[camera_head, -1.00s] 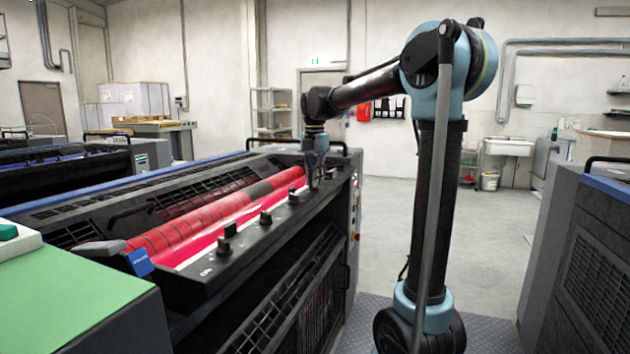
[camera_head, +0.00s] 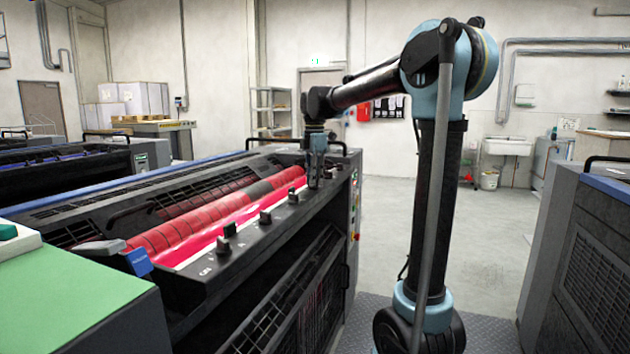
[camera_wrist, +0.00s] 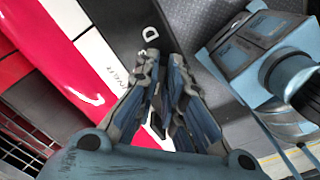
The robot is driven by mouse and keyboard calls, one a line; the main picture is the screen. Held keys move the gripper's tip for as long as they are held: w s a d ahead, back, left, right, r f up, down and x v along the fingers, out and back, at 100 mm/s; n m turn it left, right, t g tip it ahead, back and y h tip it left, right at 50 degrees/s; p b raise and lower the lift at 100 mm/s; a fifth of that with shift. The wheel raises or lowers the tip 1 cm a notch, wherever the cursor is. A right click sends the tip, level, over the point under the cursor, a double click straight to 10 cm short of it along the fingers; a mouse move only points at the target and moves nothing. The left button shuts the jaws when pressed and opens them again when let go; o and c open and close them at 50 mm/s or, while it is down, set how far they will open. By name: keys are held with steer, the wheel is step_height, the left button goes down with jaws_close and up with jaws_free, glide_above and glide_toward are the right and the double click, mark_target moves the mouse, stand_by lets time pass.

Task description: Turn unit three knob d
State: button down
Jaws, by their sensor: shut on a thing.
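In the head view, my gripper (camera_head: 315,182) points down onto the far end of the black knob rail (camera_head: 250,248) of the ink unit. It is shut on a knob there, which its fingers hide. In the wrist view, my gripper (camera_wrist: 165,62) has its fingers close together over the black rail, beside a white letter D. A small dark part (camera_wrist: 157,124) shows between the fingers; I take it for knob d, mostly hidden. Its turn angle cannot be read. Other black knobs (camera_head: 265,217) stand along the rail toward the near end.
The red ink roller (camera_head: 215,222) runs along the rail's left side. A black handle bar (camera_head: 325,145) rises at the unit's far end. Another machine (camera_head: 590,240) stands at the right. The floor (camera_head: 390,220) between the machines is clear.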

steer(key=m, duration=1.2)
steer(key=shift+s+m, duration=0.1)
steer(key=shift+m, duration=0.2)
steer(key=m, duration=0.6)
steer(key=shift+a+m, duration=0.15)
steer(key=shift+m, duration=0.15)
steer(key=m, duration=0.5)
steer(key=shift+s+m, duration=0.1)
steer(key=shift+m, duration=0.2)
steer(key=c, duration=1.7)
jaws_free()
